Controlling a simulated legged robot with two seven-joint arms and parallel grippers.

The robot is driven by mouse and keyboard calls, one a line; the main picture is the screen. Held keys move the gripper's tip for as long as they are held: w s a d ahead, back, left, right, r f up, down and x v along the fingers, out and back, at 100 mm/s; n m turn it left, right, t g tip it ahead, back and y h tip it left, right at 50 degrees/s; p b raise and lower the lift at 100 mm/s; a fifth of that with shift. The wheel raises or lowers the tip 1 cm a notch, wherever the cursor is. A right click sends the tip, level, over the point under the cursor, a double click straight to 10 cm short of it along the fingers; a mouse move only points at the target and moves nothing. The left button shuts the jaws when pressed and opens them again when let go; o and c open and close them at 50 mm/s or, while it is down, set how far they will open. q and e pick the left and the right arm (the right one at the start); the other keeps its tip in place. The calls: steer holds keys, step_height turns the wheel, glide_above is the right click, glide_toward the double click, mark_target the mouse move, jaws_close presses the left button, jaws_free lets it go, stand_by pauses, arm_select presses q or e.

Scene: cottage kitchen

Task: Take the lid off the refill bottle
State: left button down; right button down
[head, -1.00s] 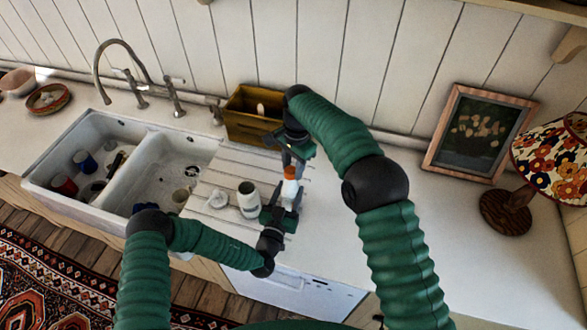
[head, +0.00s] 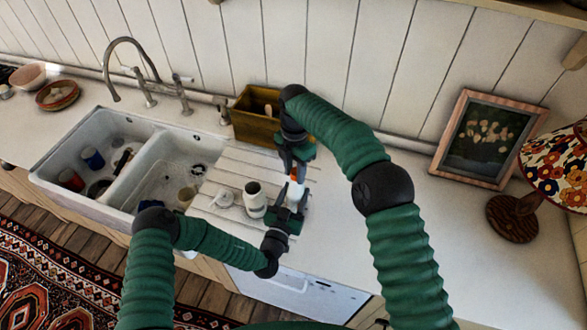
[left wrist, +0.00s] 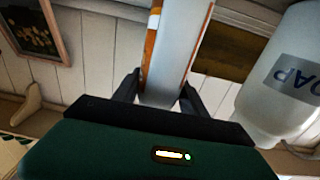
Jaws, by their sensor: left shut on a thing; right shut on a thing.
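The refill bottle (head: 296,190) is a slim white bottle, upright over the ribbed drainboard right of the sink. My left gripper (head: 292,196) is shut on its body. In the left wrist view the bottle (left wrist: 176,55), white with orange edges, stands between my left fingers (left wrist: 160,95). The orange lid (head: 295,172) shows at the top of the bottle in the head view. My right gripper (head: 297,167) reaches from above and is shut on the lid, its fingers partly hiding it. I cannot tell whether lid and bottle still touch.
A wooden box (head: 250,118) stands behind.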

steer(key=shift+s+d+n, duration=0.1)
steer(key=shift+d+n, duration=0.15)
steer(key=shift+n, duration=0.25)
steer(key=shift+s, duration=0.1)
steer(key=shift+r, duration=0.1)
steer(key=shift+r, duration=1.05)
